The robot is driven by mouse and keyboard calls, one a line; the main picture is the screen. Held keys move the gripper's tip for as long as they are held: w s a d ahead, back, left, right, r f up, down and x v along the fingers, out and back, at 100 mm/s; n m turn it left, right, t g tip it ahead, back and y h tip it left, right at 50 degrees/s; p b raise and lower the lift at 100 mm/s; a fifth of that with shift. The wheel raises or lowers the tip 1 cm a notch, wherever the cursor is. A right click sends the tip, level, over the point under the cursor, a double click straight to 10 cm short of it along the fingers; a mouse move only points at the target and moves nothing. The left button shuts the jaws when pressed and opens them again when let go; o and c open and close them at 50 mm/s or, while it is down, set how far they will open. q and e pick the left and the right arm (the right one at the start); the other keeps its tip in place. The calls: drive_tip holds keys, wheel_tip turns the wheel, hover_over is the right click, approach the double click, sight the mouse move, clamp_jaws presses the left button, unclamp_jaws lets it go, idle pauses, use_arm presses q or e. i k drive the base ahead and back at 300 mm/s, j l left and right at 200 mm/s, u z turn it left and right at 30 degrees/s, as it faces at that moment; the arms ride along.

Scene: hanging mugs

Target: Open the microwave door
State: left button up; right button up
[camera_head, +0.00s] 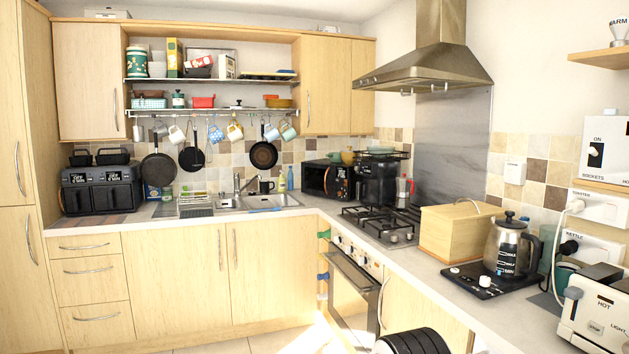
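A small black microwave (318,178) stands in the far corner of the counter, to the right of the sink. Its dark front faces out toward the room, with orange marks at the right end of the front. The door looks shut, though it is small and far off. A black appliance (376,182) stands close by on its right and hides part of that side. Neither of my grippers can be made out in the head view.
The sink (259,200) and a dish rack (195,205) lie left of the microwave. The hob (385,222), a wooden bread bin (452,232) and a kettle (506,247) line the right counter. The floor (275,343) before the cupboards looks clear.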

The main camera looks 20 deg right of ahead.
sight(316, 180)
drive_tip(key=i+l+z, duration=0.1)
drive_tip(key=i, duration=0.45)
drive_tip(key=i+z, duration=0.1)
drive_tip(key=i, duration=0.4)
drive_tip(key=i+z, duration=0.15)
drive_tip(key=i, duration=0.4)
drive_tip(key=i+z, duration=0.1)
drive_tip(key=i, duration=0.45)
drive_tip(key=i+j+z, duration=0.1)
drive_tip(key=i, duration=0.45)
drive_tip(key=i+j+z, duration=0.1)
drive_tip(key=i, duration=0.4)
drive_tip(key=i+j+z, duration=0.1)
drive_tip(key=i+j, duration=0.2)
drive_tip(key=i, duration=0.25)
drive_tip(key=i+j+z, duration=0.15)
drive_tip(key=i, duration=0.35)
drive_tip(key=i+j, duration=0.15)
drive_tip(key=j, duration=0.25)
drive_tip(key=i+j, duration=0.1)
drive_tip(key=j, duration=0.35)
drive_tip(key=i+j, duration=0.15)
drive_tip(key=j, duration=0.25)
